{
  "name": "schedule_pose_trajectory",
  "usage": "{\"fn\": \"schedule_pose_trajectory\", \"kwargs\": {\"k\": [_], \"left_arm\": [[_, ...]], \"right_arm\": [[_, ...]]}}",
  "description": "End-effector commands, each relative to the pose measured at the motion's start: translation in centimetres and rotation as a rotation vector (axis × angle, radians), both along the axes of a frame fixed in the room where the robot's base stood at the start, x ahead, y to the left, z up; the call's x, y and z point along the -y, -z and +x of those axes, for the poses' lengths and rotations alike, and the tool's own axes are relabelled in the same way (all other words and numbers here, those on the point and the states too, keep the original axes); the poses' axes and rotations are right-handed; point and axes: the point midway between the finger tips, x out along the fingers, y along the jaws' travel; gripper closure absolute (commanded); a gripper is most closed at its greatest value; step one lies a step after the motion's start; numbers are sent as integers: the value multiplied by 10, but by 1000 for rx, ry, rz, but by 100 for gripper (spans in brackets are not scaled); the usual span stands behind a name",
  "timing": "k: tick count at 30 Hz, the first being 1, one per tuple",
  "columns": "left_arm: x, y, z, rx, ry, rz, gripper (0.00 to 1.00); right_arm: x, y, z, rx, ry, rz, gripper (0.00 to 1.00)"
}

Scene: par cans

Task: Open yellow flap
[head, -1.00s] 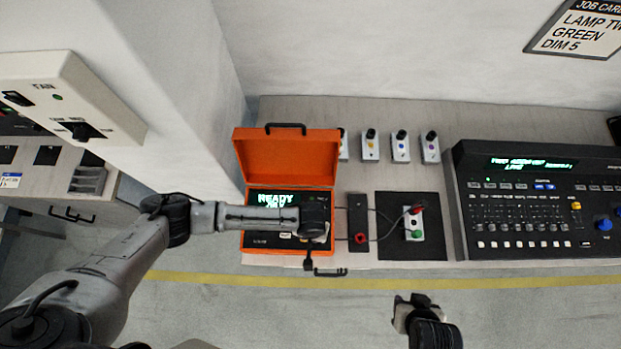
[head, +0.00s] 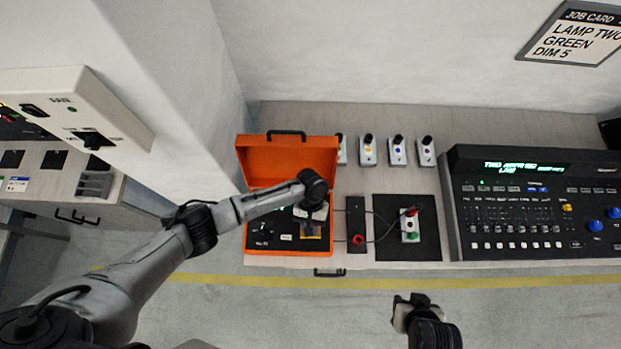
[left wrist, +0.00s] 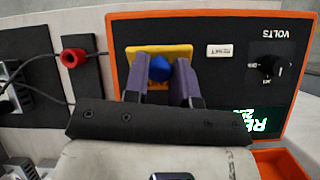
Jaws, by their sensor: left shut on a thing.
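The yellow flap (left wrist: 135,52) lies on the black panel of the orange case, in the upper middle of the left wrist view. A blue knob (left wrist: 160,68) stands in front of it. My left gripper (left wrist: 160,75) has one finger on each side of the blue knob and is shut on it. The fingers hide part of the flap. In the head view my left gripper (head: 311,228) reaches down onto the right part of the panel. My right gripper (head: 412,302) hangs in front of the bench, away from the case; its jaw gap is unclear.
The orange case (head: 284,158) stands with its lid up. A white button (left wrist: 220,51) and the volts dial (left wrist: 274,66) are beside the flap. A black strip with a red socket (head: 357,239) and a cabled switch box (head: 410,226) stand right. A lighting console (head: 520,215) is farther right.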

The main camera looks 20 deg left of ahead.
Motion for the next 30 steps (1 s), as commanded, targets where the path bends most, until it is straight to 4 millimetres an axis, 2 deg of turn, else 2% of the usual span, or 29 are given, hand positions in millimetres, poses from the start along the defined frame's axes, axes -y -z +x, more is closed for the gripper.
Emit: {"fn": "schedule_pose_trajectory", "kwargs": {"k": [13,14,21,30], "left_arm": [[0,0,1,-8,0,-3,99],[0,0,1,-8,0,-3,73],[0,0,1,-7,0,-2,50],[-1,-2,2,-6,0,-2,50]], "right_arm": [[1,0,0,-1,-2,-3,57],[1,0,0,0,-3,-4,57],[3,0,0,0,-7,-11,57],[3,1,0,-1,-6,-10,57]]}}
